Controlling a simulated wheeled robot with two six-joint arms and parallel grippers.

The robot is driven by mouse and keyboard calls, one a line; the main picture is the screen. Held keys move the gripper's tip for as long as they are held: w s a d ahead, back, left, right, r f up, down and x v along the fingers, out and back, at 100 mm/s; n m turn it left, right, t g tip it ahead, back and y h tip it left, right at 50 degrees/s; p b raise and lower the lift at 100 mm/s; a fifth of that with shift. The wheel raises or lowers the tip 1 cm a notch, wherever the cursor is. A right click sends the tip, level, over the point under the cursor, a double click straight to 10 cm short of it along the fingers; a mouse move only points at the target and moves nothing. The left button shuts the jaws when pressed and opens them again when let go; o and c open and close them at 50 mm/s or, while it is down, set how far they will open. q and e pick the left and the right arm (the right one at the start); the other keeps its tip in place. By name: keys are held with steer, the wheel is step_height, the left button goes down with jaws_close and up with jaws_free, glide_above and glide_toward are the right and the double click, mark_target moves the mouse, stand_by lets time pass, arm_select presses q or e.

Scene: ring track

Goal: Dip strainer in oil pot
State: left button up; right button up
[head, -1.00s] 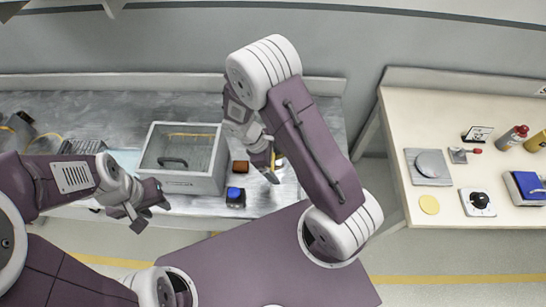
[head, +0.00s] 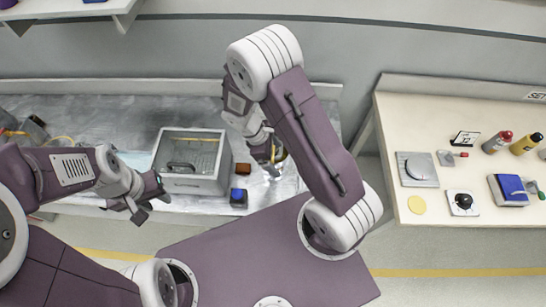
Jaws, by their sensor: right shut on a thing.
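My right gripper (head: 273,166) is over the right part of the grey metal bench (head: 318,184). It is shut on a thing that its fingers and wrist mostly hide. A round, shiny rim with a yellowish tint (head: 281,154) shows just behind its fingers. I cannot tell whether this is the oil pot or part of the strainer. My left gripper (head: 151,197) is empty, with its fingers apart, at the front left of a clear-topped grey box (head: 195,184). A dark curved handle (head: 181,165) shows in the box.
A cream table (head: 440,130) at right holds a metal plate, a black knob, a blue item and bottles. A floor gap separates the benches.

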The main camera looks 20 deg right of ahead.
steer(key=shift+r+p, duration=1.8)
steer(key=shift+r, duration=0.45)
step_height(320, 180, up, 4)
steer(key=p, duration=0.3)
steer(key=shift+p, duration=0.4)
